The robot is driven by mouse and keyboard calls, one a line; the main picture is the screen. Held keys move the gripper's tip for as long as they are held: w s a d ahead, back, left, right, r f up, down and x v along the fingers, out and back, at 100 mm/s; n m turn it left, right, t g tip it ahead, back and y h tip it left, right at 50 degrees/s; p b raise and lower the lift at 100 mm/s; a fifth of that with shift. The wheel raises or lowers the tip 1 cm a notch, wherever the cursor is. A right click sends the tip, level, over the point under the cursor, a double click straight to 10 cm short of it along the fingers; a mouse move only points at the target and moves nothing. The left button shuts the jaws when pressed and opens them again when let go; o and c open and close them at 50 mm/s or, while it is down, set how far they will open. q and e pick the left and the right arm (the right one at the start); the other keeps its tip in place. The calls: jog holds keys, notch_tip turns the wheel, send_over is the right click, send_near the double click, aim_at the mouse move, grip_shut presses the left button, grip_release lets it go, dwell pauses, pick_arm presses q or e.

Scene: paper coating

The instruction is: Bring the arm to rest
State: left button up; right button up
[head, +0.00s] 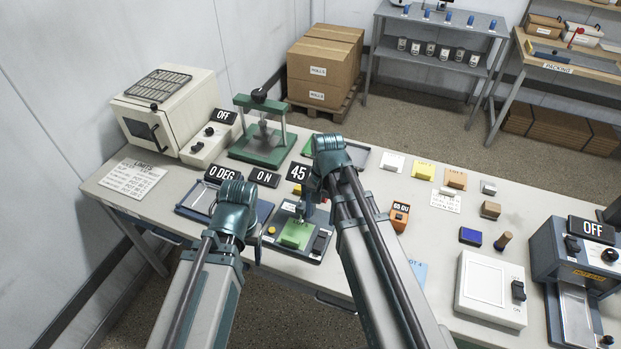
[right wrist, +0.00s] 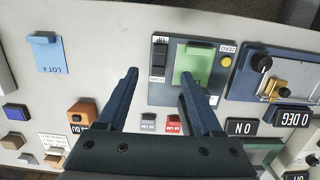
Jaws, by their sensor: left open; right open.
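My right gripper (right wrist: 158,82) is open and empty in the right wrist view. Its two dark blue fingers are apart, above the table. One finger overlaps the edge of a green block (right wrist: 193,64) on a dark tester plate (right wrist: 165,93); I cannot tell whether they touch. In the head view the right arm bends at a teal joint, and its gripper (head: 308,200) is mostly hidden behind the arm, near the tester's display reading 45. My left gripper (head: 257,247) is largely hidden behind its arm in the head view, left of the green block (head: 295,234).
A cream oven (head: 165,108) reading OFF and a green press (head: 262,140) stand at the back left. Small blocks, cards and a white box (head: 490,289) lie to the right. A coater (head: 572,258) reading OFF stands at the far right.

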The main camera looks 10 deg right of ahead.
jog(key=s+a+f+n+t+h+b, duration=0.1)
jog(key=s+a+f+n+h+b, duration=0.1)
jog(key=s+a+f+n+b, duration=0.3)
jog(key=s+a+n, duration=0.3)
jog(key=a+n, duration=0.1)
jog(key=n, duration=0.1)
jog(key=shift+s+a+n, duration=0.2)
jog(key=shift+s+n, duration=0.05)
jog(key=shift+n, duration=0.05)
dwell(0.5)
